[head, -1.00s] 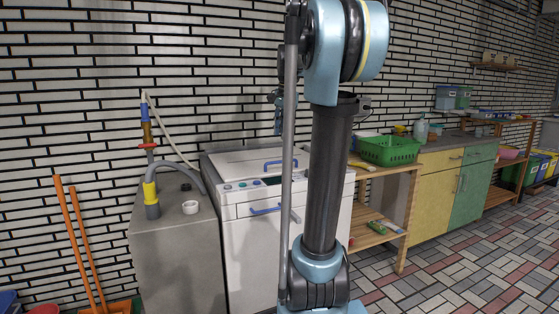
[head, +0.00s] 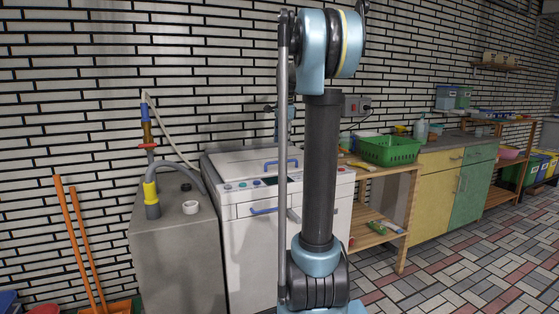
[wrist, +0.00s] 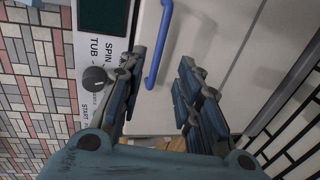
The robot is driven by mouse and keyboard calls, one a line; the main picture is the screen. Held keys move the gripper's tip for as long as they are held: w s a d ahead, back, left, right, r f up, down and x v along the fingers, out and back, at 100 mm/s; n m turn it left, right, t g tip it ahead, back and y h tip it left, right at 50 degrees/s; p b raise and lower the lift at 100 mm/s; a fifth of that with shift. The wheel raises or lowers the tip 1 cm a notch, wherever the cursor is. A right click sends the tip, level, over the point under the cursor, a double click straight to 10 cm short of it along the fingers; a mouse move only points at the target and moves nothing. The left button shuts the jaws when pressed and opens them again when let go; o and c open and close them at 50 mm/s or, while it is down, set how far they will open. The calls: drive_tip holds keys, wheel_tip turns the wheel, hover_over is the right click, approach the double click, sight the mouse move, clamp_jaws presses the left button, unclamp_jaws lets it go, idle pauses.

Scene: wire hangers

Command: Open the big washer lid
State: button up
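The white washer (head: 238,226) stands against the brick wall, with its lid (head: 240,160) shut on top. A blue bar handle (head: 271,163) is on the lid near the control panel. The handle also shows in the wrist view (wrist: 160,42), top centre, beside the panel with its knob (wrist: 95,79). My gripper (wrist: 157,92) is open, with its fingers spread over the lid area. The handle is ahead of the gap between them, and nothing is held. In the head view my arm hides the gripper's fingers and part of the washer.
A grey block (head: 175,250) with a hose and pipe stands left of the washer. A wooden shelf (head: 385,180) with a green basket (head: 388,149) stands to the right. Orange-handled tools (head: 82,245) lean at the left. The tiled floor at right is clear.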

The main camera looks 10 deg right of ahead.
drive_tip(key=f, duration=0.3)
drive_tip(key=w+f, duration=0.1)
drive_tip(key=f, duration=0.4)
drive_tip(key=shift+w+a+f, duration=0.25)
drive_tip(key=shift+w+f, duration=0.1)
drive_tip(key=shift+f, duration=0.05)
clamp_jaws()
